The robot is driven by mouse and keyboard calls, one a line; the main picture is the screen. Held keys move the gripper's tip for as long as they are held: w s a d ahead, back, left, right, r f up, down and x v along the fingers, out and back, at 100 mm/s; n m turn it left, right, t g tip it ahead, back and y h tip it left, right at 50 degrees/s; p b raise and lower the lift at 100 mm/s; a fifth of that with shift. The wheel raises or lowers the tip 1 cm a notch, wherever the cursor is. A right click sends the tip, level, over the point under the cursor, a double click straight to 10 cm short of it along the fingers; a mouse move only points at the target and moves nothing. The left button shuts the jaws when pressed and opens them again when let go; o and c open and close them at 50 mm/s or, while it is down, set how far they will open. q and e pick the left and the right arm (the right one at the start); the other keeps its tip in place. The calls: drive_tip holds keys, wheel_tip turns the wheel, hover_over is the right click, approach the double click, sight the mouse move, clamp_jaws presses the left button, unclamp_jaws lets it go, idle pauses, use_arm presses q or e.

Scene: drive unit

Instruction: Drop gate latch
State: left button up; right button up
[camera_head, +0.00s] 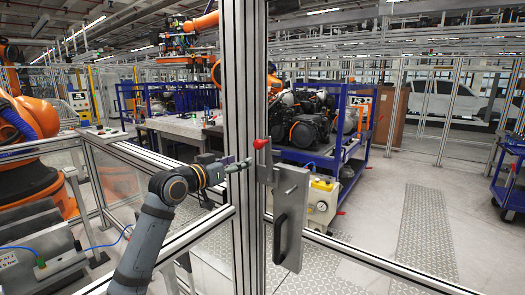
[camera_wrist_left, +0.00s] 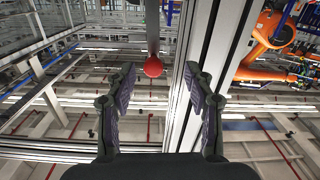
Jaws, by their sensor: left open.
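The gate latch is a grey metal plate (camera_head: 290,212) with a black pull handle (camera_head: 280,238), mounted on the gate post. A red ball knob (camera_head: 261,143) sits at the top of the latch. My left gripper (camera_head: 246,164) is just left of the knob and slightly below it, in front of the post. In the left wrist view the gripper (camera_wrist_left: 160,78) is open and empty. The red knob (camera_wrist_left: 153,67) shows between the fingertips or just beyond them; no contact is visible. The knob's stem (camera_wrist_left: 152,25) runs up from it. My right gripper is not seen.
An aluminium post (camera_head: 243,80) stands directly behind my gripper, with fence rails (camera_head: 385,265) running off both sides. An orange robot arm (camera_head: 30,125) is at the left. A blue rack (camera_head: 350,120) with dark drive units stands beyond the gate. The floor at right is open.

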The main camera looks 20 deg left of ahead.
sight(256, 146)
use_arm(q)
drive_tip(key=w+d+r+p, duration=0.1)
drive_tip(key=w, duration=0.2)
drive_tip(key=w+d+r+p, duration=0.1)
drive_tip(key=w+p, duration=0.1)
drive_tip(key=w+d+r+p, duration=0.1)
drive_tip(key=w+d, duration=0.1)
drive_tip(key=w, duration=0.1)
drive_tip(key=shift+w+p, duration=0.3)
drive_tip(key=shift+w+f, duration=0.1)
drive_tip(key=shift+w, duration=0.2)
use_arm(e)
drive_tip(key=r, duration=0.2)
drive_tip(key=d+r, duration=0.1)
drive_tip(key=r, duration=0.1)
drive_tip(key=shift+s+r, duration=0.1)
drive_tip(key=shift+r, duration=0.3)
use_arm(q)
clamp_jaws()
